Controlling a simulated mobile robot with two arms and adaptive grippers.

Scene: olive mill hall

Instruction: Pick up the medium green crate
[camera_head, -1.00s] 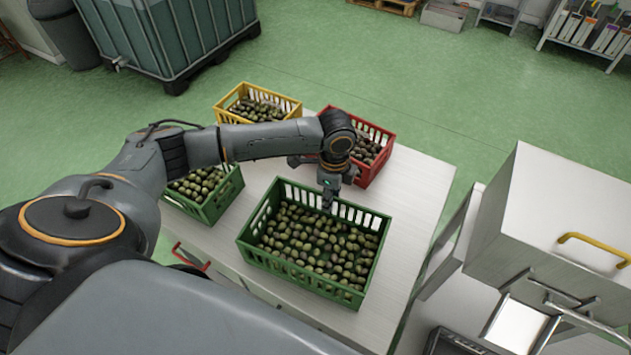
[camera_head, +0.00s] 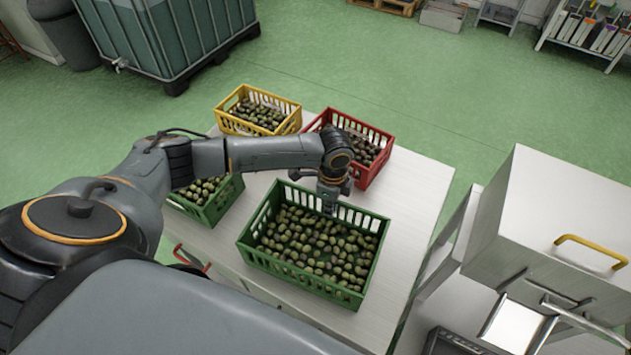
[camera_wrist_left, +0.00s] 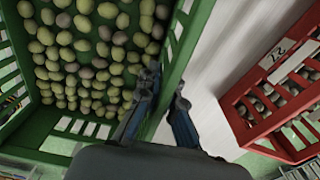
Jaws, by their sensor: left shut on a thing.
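A large-looking green crate (camera_head: 300,282) full of olives stands on the pale table, nearest to me. My left gripper (camera_head: 329,206) points down at its far long wall. In the left wrist view the fingers (camera_wrist_left: 167,86) are shut on this green wall (camera_wrist_left: 190,38), one on each side. The crate looks level and appears to rest on the table. A second green crate (camera_head: 224,204) with olives stands to the left, partly hidden by my left arm. I cannot tell from its size which one is the medium crate. My right gripper is not in view.
A red crate (camera_head: 380,160) and a yellow crate (camera_head: 233,122), both with olives, stand behind on the table (camera_head: 425,185). The table's right part is bare. A metal cabinet (camera_head: 545,215) with a yellow handle is at the right. A large green tank (camera_head: 165,40) stands behind.

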